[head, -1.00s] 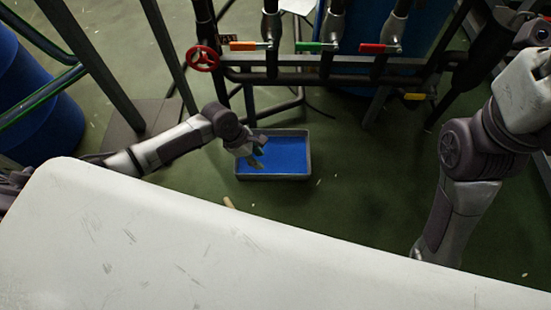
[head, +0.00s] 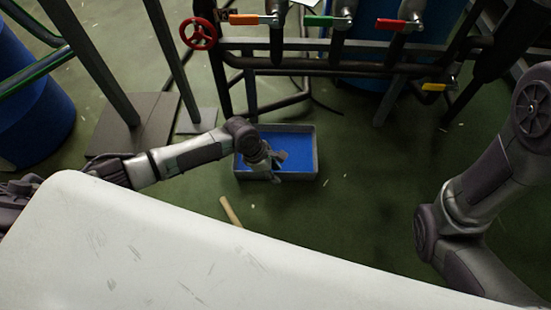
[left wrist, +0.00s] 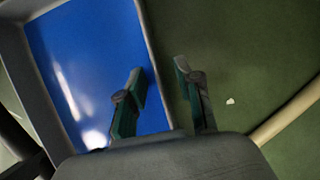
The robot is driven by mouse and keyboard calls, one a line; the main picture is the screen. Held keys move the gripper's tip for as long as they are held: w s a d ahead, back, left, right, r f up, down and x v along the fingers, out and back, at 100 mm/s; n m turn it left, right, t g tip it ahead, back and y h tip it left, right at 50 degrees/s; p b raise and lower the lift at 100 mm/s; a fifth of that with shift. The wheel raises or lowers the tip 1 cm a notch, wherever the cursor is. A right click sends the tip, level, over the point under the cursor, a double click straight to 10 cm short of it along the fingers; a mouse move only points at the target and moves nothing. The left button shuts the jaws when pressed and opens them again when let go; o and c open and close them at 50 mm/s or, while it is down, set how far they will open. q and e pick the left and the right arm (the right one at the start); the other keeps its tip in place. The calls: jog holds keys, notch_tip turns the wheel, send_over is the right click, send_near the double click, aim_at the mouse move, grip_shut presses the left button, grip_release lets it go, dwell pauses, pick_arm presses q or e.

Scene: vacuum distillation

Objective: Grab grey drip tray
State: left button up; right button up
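The grey drip tray (head: 303,174) lies on the green floor below the pipework, with a shiny blue inside. In the left wrist view, the tray's rim (left wrist: 153,45) runs between the two fingers of my left gripper (left wrist: 159,70). One finger is over the blue inside and the other is over the floor outside. The fingers are apart, and I cannot tell whether either touches the wall. In the head view my left gripper (head: 279,166) is at the tray's near side and hides part of it. My right gripper is out of view.
A pipe frame with a red handwheel (head: 198,33) and orange, green and red valve levers stands behind the tray. A white surface (head: 150,240) fills the foreground. A tan stick (head: 230,211) lies on the floor nearby. Floor right of the tray is clear.

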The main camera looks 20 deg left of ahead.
pick_arm(q)
jog(key=shift+f, duration=0.1)
grip_shut()
dwell(0.3)
dwell(0.4)
